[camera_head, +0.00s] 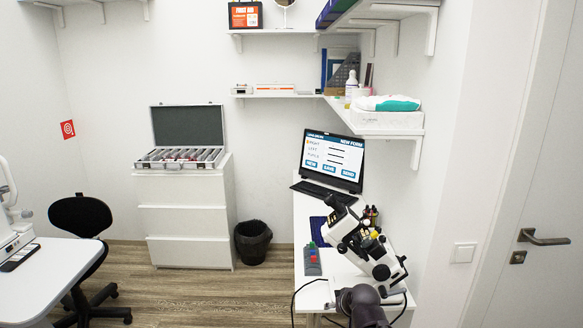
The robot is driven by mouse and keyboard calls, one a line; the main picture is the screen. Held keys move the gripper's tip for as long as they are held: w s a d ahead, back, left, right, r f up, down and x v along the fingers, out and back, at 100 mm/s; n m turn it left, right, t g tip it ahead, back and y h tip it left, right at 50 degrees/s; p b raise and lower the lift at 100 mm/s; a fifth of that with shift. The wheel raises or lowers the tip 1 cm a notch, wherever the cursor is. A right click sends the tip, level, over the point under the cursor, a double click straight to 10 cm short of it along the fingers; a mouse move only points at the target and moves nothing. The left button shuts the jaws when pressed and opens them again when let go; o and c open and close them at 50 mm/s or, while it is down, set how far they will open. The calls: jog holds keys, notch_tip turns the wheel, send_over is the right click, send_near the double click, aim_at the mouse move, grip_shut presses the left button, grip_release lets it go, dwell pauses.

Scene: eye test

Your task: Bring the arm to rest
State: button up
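My arm (378,266), white with black joint parts, rises at the lower right over the white desk. It is folded and leans up and to the left, in front of the desk's right side. Its dark upper end is small in the picture, and I cannot make out two fingertips. I cannot tell whether my gripper is open or shut, or whether it holds anything.
Beside the arm on the desk stand a grey holder (312,262) with coloured tops, small dark bottles (370,214) and a laptop (331,158). A wall shelf (387,131) overhangs on the right. Floor is clear left of the desk, near a black bin (253,243).

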jog(key=s+d+g+h+p, duration=0.2)
jog(key=s+g, duration=0.5)
jog(key=s, duration=0.5)
jog(key=shift+s+d+r+p, duration=0.15)
jog(key=shift+d+p, duration=0.55)
jog(key=shift+p, duration=0.2)
jog(key=c, duration=0.3)
jog(key=shift+c, duration=0.2)
jog(key=shift+d, duration=0.1)
